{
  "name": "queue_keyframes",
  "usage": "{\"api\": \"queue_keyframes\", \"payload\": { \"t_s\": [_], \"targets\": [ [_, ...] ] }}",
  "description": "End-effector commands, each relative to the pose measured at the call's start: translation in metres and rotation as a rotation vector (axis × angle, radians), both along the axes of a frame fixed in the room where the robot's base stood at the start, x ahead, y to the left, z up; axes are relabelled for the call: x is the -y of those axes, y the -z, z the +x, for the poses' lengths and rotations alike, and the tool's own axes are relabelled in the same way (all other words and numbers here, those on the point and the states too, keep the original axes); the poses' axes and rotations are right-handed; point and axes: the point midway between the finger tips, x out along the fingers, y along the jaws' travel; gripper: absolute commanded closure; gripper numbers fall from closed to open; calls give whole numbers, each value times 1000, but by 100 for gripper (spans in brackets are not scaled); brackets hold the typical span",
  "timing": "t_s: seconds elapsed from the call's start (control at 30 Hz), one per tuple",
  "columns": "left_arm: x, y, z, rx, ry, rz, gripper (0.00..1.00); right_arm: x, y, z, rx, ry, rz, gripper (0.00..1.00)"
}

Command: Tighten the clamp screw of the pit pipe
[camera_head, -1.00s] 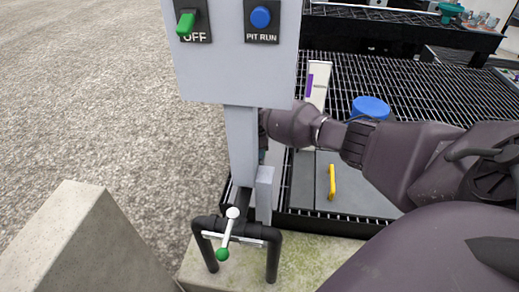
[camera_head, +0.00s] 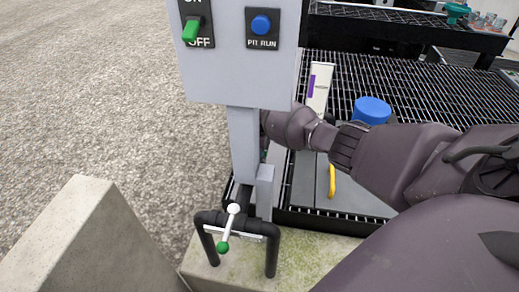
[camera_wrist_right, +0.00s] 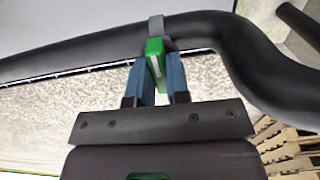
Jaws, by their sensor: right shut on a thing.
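In the right wrist view, a thick black pipe (camera_wrist_right: 85,58) runs across the top and bends down at the right. A grey clamp band (camera_wrist_right: 156,27) is around it, with a green screw handle (camera_wrist_right: 155,52) just below the band. My right gripper (camera_wrist_right: 159,66) has blue fingers on either side of the green handle and is shut on it. In the head view, my right arm reaches in from the right, and its gripper is hidden behind the grey post. My left gripper is not in view.
A grey control box (camera_head: 240,75) with a green switch (camera_head: 191,30) and blue button (camera_head: 261,24) stands on a post (camera_head: 244,150). In front is a black pipe loop (camera_head: 271,256) with a white, green-tipped lever (camera_head: 229,232). A yellow handle (camera_head: 332,182) and blue cap (camera_head: 371,110) lie near my arm.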

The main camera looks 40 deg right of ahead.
Motion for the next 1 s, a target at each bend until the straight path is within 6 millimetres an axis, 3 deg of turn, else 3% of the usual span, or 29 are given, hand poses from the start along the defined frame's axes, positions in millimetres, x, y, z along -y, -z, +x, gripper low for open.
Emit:
{"api": "queue_keyframes", "payload": {
  "t_s": [0.23,0.27,0.4,0.77,1.0],
  "targets": [
    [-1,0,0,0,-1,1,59,1,1,-1,-3,4,0,100],
    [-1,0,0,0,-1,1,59,1,1,-1,-3,4,0,81],
    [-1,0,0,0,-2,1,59,1,1,-1,-2,3,-1,59],
    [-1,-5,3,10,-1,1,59,0,-5,0,1,1,0,58],
    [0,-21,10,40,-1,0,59,1,-45,2,9,1,0,58]
  ]
}}
